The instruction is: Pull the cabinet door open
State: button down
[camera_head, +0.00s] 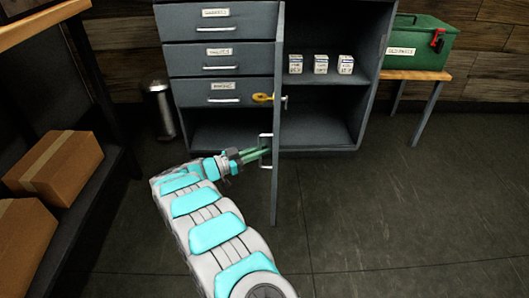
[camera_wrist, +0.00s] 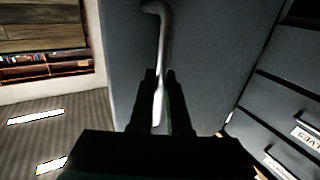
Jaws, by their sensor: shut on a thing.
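The grey cabinet (camera_head: 320,145) stands against the back wall. Its door (camera_head: 277,190) is swung out toward the camera and shows nearly edge-on in the head view. The inside of the cabinet's right half is open to view. My gripper (camera_head: 264,152) is shut on the door's silver handle (camera_head: 266,166), on the left face of the door. In the wrist view the handle (camera_wrist: 165,30) runs down between the dark fingers (camera_wrist: 160,100), with the door face (camera_wrist: 205,50) behind it.
Small labelled boxes (camera_head: 320,64) stand on the cabinet shelf. Labelled drawers (camera_head: 222,58) fill the upper left. A green toolbox (camera_head: 420,42) rests on a wooden bench at right. Cardboard boxes (camera_head: 55,165) sit on a left shelf. Floor at right is clear.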

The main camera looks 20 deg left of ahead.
jog(key=shift+a, duration=0.65)
jog(key=c, duration=0.9)
grip_release()
jog(key=shift+s, duration=0.1)
jog(key=v, duration=0.7)
jog(key=shift+s+a, duration=0.1)
jog(key=shift+a, duration=0.3)
